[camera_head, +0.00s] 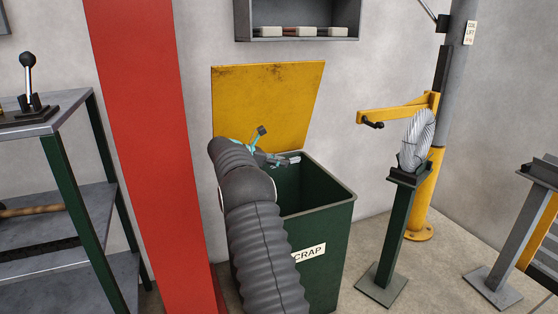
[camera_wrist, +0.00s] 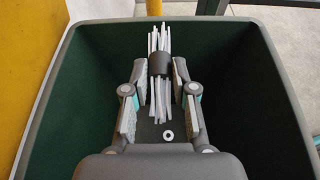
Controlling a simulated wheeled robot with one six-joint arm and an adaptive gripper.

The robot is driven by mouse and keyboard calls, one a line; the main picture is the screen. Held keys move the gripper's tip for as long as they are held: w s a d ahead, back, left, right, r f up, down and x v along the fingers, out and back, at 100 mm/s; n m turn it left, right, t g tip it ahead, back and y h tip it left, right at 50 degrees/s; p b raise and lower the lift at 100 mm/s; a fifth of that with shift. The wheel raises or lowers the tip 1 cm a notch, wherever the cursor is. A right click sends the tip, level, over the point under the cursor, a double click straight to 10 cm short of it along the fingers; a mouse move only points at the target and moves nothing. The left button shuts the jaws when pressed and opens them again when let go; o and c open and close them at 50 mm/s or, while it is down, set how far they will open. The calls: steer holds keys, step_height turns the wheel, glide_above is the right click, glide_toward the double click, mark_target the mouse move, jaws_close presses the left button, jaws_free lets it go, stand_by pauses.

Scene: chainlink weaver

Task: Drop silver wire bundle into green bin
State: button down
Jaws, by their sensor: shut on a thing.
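The silver wire bundle (camera_wrist: 162,103) is a sheaf of thin pale rods with a dark band around its middle. My gripper (camera_wrist: 160,78) is shut on it, with a finger on each side near the band. In the wrist view, the bundle shows over the open mouth of the green bin (camera_wrist: 82,90). In the head view, the green bin (camera_head: 325,250) stands upright with a SCRAP label and its yellow lid (camera_head: 262,105) raised. My gripper (camera_head: 272,157) is over its mouth near the back, and my arm hides the bin's left side.
A red post (camera_head: 140,140) and a shelf rack (camera_head: 75,130) stand left of the bin. To the right, a pedestal (camera_head: 400,230) bears a silvery coil (camera_head: 417,140) beside a yellow-and-grey pole (camera_head: 430,190). A small pale ring (camera_wrist: 168,134) shows below the bundle.

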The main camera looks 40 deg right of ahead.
steer(key=shift+f, duration=0.45)
steer(key=shift+r, duration=0.1)
steer(key=c, duration=0.9)
jaws_free()
steer(key=shift+o, duration=0.2)
step_height(320, 180, up, 10)
steer(key=shift+a, duration=0.1)
